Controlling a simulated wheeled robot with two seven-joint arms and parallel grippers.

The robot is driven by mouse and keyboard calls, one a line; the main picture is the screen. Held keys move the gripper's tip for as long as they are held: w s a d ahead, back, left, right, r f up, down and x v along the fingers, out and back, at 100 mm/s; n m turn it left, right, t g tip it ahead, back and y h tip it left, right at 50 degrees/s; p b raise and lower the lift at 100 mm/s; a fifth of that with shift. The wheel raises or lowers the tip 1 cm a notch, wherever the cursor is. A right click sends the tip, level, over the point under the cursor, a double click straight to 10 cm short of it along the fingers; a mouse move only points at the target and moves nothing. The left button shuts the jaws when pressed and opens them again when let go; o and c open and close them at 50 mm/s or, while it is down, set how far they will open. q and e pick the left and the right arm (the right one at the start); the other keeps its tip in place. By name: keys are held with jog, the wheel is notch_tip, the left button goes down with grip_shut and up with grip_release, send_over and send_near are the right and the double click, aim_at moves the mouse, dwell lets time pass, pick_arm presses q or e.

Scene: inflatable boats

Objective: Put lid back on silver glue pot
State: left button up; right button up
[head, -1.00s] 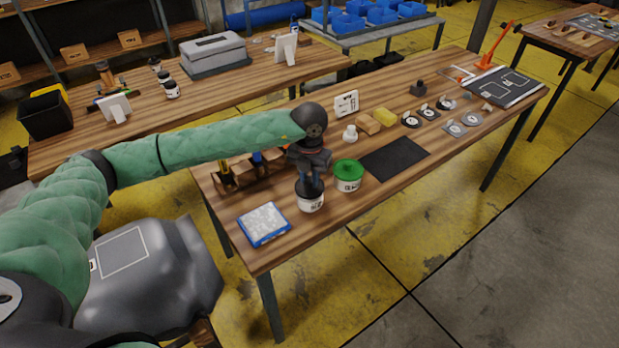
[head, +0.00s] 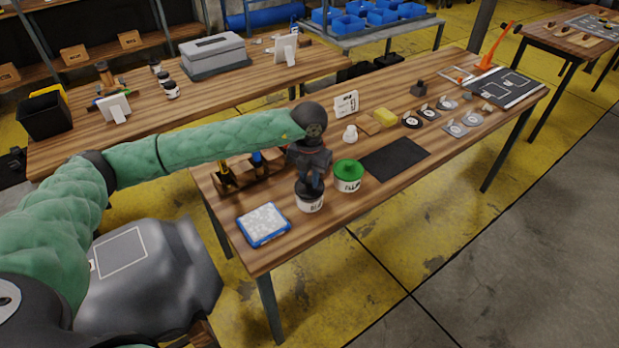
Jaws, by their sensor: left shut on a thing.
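The glue pot (head: 311,204) is a small white-labelled tub near the front-left edge of the workbench. My left gripper (head: 311,186) points straight down over it, with its fingers shut on the dark grey lid at the pot's top. The lid lies at the pot's mouth, mostly hidden by the fingers; I cannot tell whether it is fully seated. A second pot with a green lid (head: 348,168) stands just right of it. My right gripper is not in view.
A blue-rimmed tray (head: 264,225) lies left of the pot, and a wooden tool rack (head: 232,183) stands behind it. A black mat (head: 395,158) lies right of the green-lidded pot.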

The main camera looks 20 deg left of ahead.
pick_arm(q)
jog(key=shift+f+b, duration=0.25)
jog(key=shift+b, duration=0.6)
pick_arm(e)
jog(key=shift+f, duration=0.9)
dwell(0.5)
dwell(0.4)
pick_arm(q)
jog(key=o, duration=1.5)
jog(key=shift+r, duration=0.15)
jog(key=shift+r+p, duration=0.75)
jog(key=shift+r, duration=2.65)
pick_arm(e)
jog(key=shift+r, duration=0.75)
pick_arm(q)
grip_shut()
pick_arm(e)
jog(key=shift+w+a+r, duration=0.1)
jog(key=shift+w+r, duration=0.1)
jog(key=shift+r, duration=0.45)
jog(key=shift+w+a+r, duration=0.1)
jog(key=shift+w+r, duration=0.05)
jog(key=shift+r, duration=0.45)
